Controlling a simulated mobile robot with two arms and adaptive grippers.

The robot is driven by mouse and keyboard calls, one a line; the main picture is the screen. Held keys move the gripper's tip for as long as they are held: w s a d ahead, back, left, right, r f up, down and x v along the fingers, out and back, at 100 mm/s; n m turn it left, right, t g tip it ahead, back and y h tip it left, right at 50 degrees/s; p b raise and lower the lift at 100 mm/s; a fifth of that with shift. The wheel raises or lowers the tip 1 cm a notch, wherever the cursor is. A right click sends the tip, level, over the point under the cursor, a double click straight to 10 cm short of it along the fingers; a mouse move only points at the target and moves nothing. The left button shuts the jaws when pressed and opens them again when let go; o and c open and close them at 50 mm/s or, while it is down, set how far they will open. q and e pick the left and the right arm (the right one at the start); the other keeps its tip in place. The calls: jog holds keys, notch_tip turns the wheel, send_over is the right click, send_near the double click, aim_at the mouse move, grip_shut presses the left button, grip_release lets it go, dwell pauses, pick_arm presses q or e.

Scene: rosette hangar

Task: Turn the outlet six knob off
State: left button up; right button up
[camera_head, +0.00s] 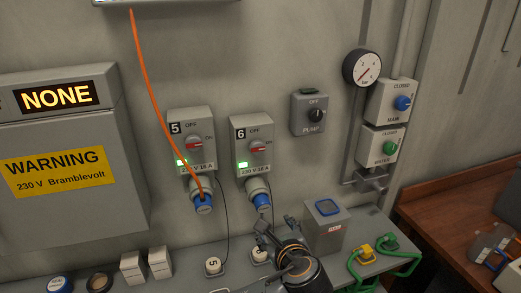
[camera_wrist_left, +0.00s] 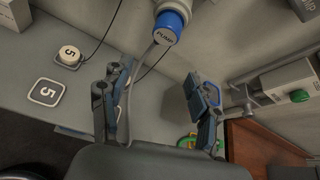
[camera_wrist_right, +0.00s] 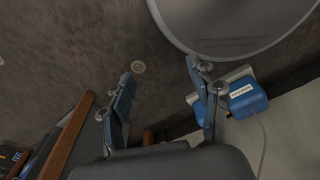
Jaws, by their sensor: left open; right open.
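The outlet six box (camera_head: 252,135) is a grey box on the wall, marked 6, right of the outlet five box (camera_head: 190,135). Its red knob (camera_head: 257,146) lies level, pointing toward ON at the right; a green light (camera_head: 242,164) glows below. A blue plug (camera_head: 262,201) sits in its socket; in the left wrist view this plug (camera_wrist_left: 172,25) reads PUMP. My left gripper (camera_head: 275,222) is open and empty below the outlet six plug, apart from the knob. My right gripper (camera_wrist_right: 160,75) is open and empty over the floor, out of the head view.
An orange cable (camera_head: 150,90) runs down to outlet five. The pump switch (camera_head: 310,113), a gauge (camera_head: 362,67) and two valve boxes are on the wall at right. The shelf holds a grey box (camera_head: 325,228), small white boxes and green-handled items. A blue box (camera_wrist_right: 248,98) is near my right gripper.

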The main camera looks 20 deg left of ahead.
pick_arm(q)
notch_tip(320, 180, up, 13)
jog(key=m+t+y, duration=0.3)
jog(key=m+y, duration=0.1)
jog(key=m, duration=0.1)
jog(key=p, duration=0.5)
send_near(258, 148)
jog(key=x, duration=0.7)
jog(key=shift+w+a, duration=0.1)
jog(key=shift+w, duration=0.1)
jog(key=shift+w+a+p, duration=0.3)
jog(key=shift+w, duration=0.15)
pick_arm(e)
jog(key=r, duration=0.5)
jog(key=shift+s+d+r, duration=0.35)
jog(key=shift+s+r, duration=0.05)
pick_arm(q)
jog(key=c, duration=1.2)
pick_arm(e)
jog(key=shift+d, duration=0.3)
